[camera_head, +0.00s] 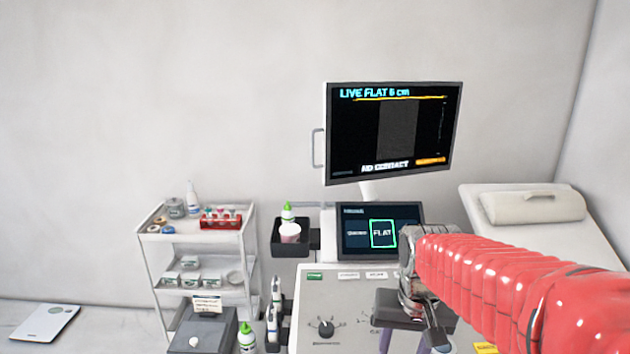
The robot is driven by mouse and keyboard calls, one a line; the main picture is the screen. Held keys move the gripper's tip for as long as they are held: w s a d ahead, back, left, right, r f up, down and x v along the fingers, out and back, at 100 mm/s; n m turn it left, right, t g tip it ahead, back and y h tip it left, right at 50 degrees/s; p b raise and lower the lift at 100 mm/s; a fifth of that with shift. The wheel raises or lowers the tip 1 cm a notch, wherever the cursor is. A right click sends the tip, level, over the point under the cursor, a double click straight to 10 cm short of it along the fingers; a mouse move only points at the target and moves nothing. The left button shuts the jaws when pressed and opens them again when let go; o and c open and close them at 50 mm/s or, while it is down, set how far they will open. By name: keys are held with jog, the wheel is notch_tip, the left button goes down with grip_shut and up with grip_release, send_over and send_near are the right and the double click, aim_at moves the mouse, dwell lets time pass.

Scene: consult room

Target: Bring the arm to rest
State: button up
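My arm, in a red ribbed sleeve, reaches in from the right edge in the head view. It ends in my grey gripper (430,325), which points down over the right part of the ultrasound machine's control panel (335,295). The finger gap is not clear from this angle, so I cannot tell whether it is open or shut. A dark grey block with purple parts below it (390,303) shows just left of the gripper. I cannot tell whether they touch.
A monitor (395,133) reads "LIVE FLAT 6 cm", above a touchscreen (380,229) showing "FLAT". A white trolley (195,240) with supplies and a dark box (200,335) stand left. A couch (590,235) with a pillow is behind right. A scale (45,322) lies far left.

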jog(key=s+r+n+t, duration=0.2)
jog(key=s+r+t, duration=0.2)
jog(key=s, duration=0.8)
jog(key=shift+a+r, duration=0.2)
jog(key=shift+s, duration=0.1)
dwell(0.9)
